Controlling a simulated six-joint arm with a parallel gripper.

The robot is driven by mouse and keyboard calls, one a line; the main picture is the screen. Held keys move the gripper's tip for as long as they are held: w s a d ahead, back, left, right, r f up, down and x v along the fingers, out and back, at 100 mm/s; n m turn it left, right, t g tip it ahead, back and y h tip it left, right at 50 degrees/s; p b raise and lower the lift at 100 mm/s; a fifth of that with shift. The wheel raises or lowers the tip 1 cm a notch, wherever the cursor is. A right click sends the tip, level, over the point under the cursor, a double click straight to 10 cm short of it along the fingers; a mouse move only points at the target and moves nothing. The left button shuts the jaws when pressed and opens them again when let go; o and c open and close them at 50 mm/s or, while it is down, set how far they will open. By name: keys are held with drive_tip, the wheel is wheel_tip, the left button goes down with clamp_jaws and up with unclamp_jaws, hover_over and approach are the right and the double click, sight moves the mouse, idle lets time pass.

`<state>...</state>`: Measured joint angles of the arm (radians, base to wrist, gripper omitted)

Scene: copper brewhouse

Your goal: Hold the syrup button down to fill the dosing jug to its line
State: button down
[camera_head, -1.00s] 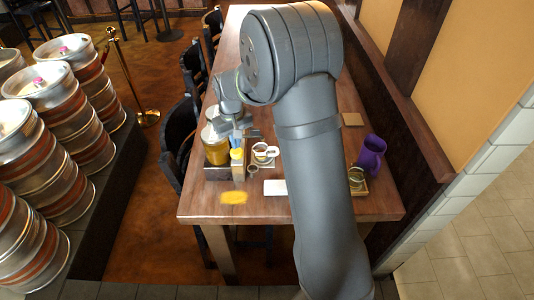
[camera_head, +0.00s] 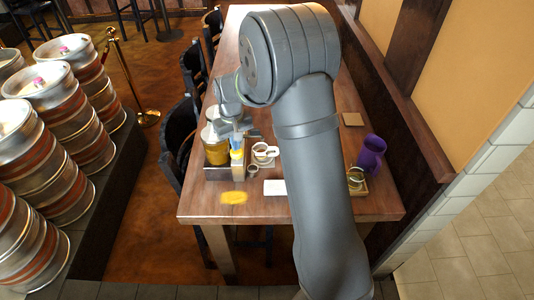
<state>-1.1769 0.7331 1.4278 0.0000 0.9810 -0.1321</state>
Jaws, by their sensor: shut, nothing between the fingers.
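The syrup dispenser (camera_head: 216,150) stands on the wooden table, with amber content in its clear tank and a dark base. A small yellow and blue part (camera_head: 237,154) shows at its right side; I cannot make out the button itself. A small white jug with a handle (camera_head: 265,153) stands just right of the dispenser; its line and fill level are too small to tell. My gripper (camera_head: 236,138) is shut and empty, pointing down over the dispenser's right side. I cannot tell whether its tips touch anything.
A yellow patch (camera_head: 234,198) and a white card (camera_head: 275,187) lie in front on the table (camera_head: 330,210). A small round cup (camera_head: 252,170) is by the jug. A purple pitcher (camera_head: 371,153) and a glass on a tray (camera_head: 357,181) stand right. Chairs line the left edge.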

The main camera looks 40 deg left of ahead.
drive_tip(key=shift+f, duration=1)
idle(0.3)
drive_tip(key=shift+r, duration=2.95)
drive_tip(key=shift+f, duration=0.1)
drive_tip(key=shift+f, duration=2.25)
